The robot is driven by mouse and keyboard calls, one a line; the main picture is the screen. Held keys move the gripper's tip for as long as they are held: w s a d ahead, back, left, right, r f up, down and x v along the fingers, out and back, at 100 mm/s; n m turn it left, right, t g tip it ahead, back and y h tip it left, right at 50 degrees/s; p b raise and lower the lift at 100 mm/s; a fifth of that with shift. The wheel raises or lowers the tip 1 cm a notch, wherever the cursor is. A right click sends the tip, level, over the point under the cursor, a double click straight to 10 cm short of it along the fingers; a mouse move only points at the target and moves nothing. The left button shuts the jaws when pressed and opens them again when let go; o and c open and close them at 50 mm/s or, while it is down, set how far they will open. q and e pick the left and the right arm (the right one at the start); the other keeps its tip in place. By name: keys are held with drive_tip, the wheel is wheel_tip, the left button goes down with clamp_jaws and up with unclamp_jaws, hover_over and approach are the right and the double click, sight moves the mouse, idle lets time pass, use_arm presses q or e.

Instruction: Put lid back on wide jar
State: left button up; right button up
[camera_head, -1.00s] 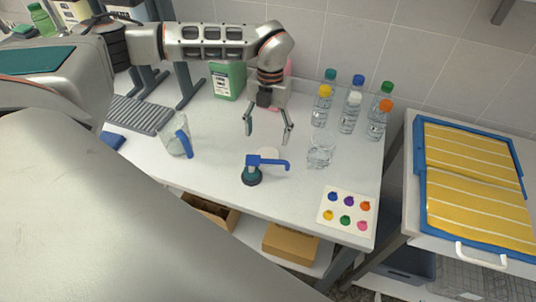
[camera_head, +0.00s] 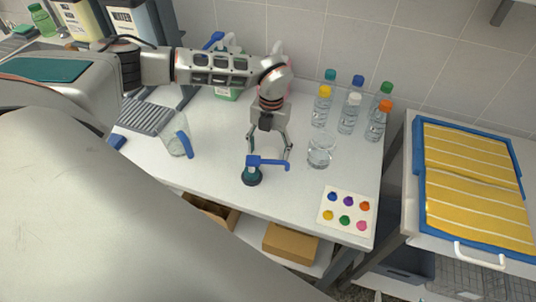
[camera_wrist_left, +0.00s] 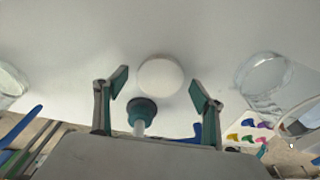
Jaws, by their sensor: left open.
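The white round lid (camera_wrist_left: 160,77) lies flat on the white worktop, seen between my fingers in the left wrist view. In the head view it is hard to make out against the worktop. The clear, wide glass jar (camera_head: 320,151) stands open to the right of my left gripper (camera_head: 269,153); it also shows at the right of the left wrist view (camera_wrist_left: 264,79). My left gripper points down, open and empty, with its fingers (camera_wrist_left: 158,85) on either side of the lid. I cannot tell the exact height above it. My right gripper is not in view.
A clear jug (camera_head: 176,140) with a blue handle is to the left. Several capped bottles (camera_head: 348,115) stand behind the jar. A colour-dot card (camera_head: 347,210) lies front right.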

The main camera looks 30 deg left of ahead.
sight(269, 154)
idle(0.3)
use_arm(q)
drive_tip(key=c, duration=0.8)
wheel_tip(269, 154, up, 20)
drive_tip(key=shift+f, duration=0.1)
idle(0.4)
